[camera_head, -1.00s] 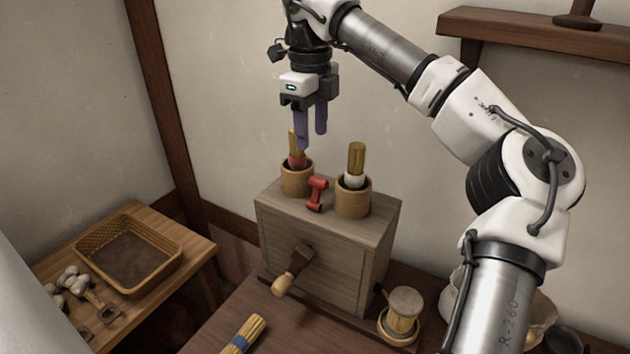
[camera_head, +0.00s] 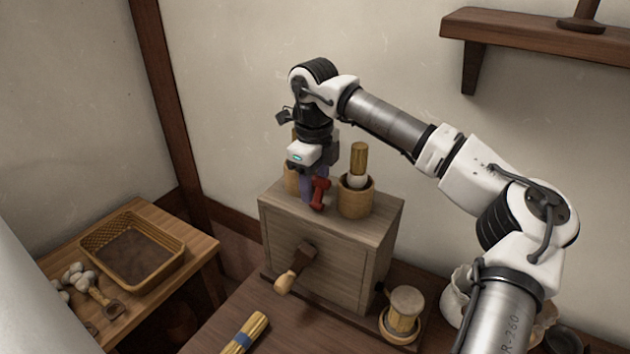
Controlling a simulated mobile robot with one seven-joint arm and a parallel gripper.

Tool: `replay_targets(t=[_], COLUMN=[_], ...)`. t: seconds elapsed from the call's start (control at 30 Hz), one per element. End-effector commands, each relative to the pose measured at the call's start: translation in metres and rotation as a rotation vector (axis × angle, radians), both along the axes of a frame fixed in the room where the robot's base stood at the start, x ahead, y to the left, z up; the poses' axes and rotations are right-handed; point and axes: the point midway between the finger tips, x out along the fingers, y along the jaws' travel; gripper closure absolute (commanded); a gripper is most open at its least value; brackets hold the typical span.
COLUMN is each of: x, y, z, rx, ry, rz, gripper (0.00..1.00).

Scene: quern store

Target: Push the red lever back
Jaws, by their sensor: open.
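The small red lever (camera_head: 319,194) stands on top of the wooden box (camera_head: 335,243), between two cups that hold brushes. My gripper (camera_head: 316,186) points down at the box top with its purple fingers open. The fingers are right at the lever, beside and behind it in this view. I cannot tell whether they touch it. My gripper partly hides the left cup (camera_head: 290,180) and its brush.
The right cup (camera_head: 357,200) with its brush stands close beside the lever. A crank handle (camera_head: 293,272) sticks out from the box front. A wicker basket (camera_head: 95,240) is on a side table at left. A wooden shelf (camera_head: 530,35) is on the wall at upper right.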

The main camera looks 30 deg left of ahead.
Motion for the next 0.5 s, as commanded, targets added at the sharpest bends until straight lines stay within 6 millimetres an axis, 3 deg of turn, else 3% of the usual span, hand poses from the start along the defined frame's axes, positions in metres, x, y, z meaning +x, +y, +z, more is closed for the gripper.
replay_targets(t=[0.03, 0.37, 0.5], x=[0.0, 0.0001, 0.0009], y=[0.0, -0.0001, -0.0002], z=[0.0002, 0.0004, 0.0003], rx=[0.0, 0.0, 0.0], ry=[0.0, 0.0, -0.002], rz=[0.0, 0.0, -0.002], gripper=[0.54, 0.98, 1.0])
